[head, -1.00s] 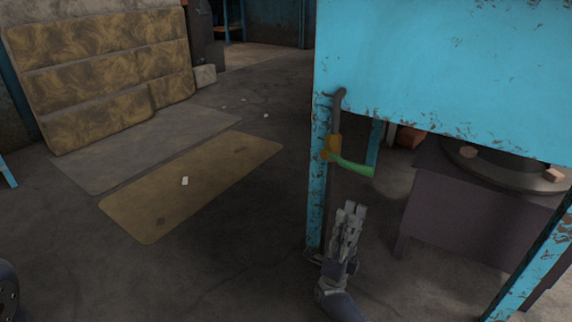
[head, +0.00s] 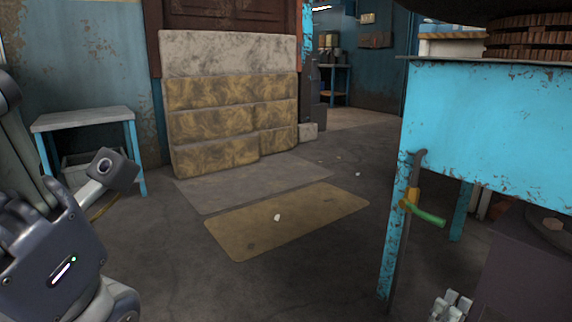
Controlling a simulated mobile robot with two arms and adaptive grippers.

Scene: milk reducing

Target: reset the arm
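My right gripper (head: 452,305) shows at the bottom edge, right of the middle. Its pale grey fingers point up and the rest is cut off by the frame. I see nothing between the fingers, but they are too small and cropped to tell if they are open or shut. It is below the green-handled lever (head: 425,215) and apart from it. My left arm fills the lower left side of the head view; its gripper fingers do not show.
A rusty blue machine table (head: 485,120) stands at the right, with a dark box (head: 520,280) beneath it. A small grey-topped table (head: 82,120) is at the left. Stacked patterned blocks (head: 215,125) stand behind a flat yellowish mat (head: 290,222).

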